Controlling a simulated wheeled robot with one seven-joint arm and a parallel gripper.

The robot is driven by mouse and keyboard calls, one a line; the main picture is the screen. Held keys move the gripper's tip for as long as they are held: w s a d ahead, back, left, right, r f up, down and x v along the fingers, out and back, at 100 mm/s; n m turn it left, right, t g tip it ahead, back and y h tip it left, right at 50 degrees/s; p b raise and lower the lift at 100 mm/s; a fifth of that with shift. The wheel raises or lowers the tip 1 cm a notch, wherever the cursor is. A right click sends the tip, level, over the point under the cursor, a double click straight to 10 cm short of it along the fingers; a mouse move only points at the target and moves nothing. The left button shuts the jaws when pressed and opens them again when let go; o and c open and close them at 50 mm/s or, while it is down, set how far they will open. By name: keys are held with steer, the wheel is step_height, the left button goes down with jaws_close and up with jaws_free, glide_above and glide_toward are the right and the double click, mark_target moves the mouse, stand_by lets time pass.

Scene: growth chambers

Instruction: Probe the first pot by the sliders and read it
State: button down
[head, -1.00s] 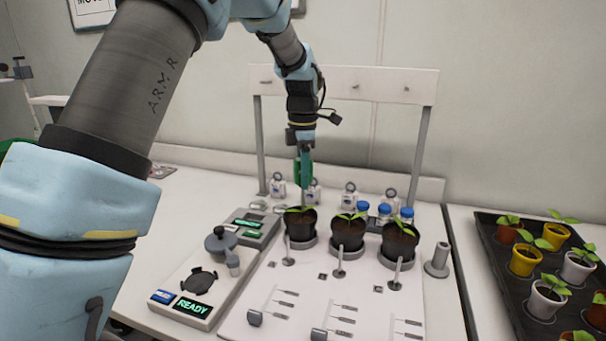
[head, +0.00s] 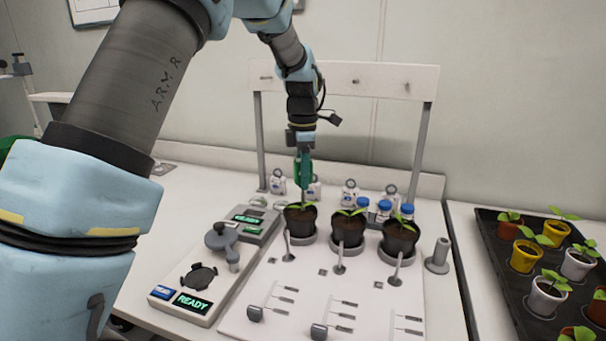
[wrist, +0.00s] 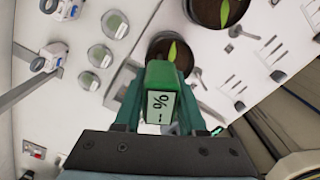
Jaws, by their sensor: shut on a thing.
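My gripper (head: 304,160) is shut on a green moisture probe (wrist: 165,80), held upright. Its small display shows "-- %" in the wrist view. The probe is over the leftmost of three dark pots (head: 300,219), at the left end of the row. Its thin lower part points down at this pot's soil; I cannot tell whether the tip touches the soil. The middle pot (head: 348,231) and the right pot (head: 398,239) hold seedlings. The sliders (head: 255,313) lie on the white board in front of the pots.
A device reading READY (head: 193,304) stands left of the board. A grey holder (head: 438,255) stands to the right. A black tray (head: 497,262) of potted seedlings is at the far right.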

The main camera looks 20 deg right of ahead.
steer(key=shift+f+b, duration=0.75)
steer(key=shift+f, duration=0.95)
steer(key=shift+c, duration=2)
jaws_free()
step_height(320, 180, up, 11)
steer(key=shift+f+b, duration=0.1)
steer(key=shift+b, duration=1.05)
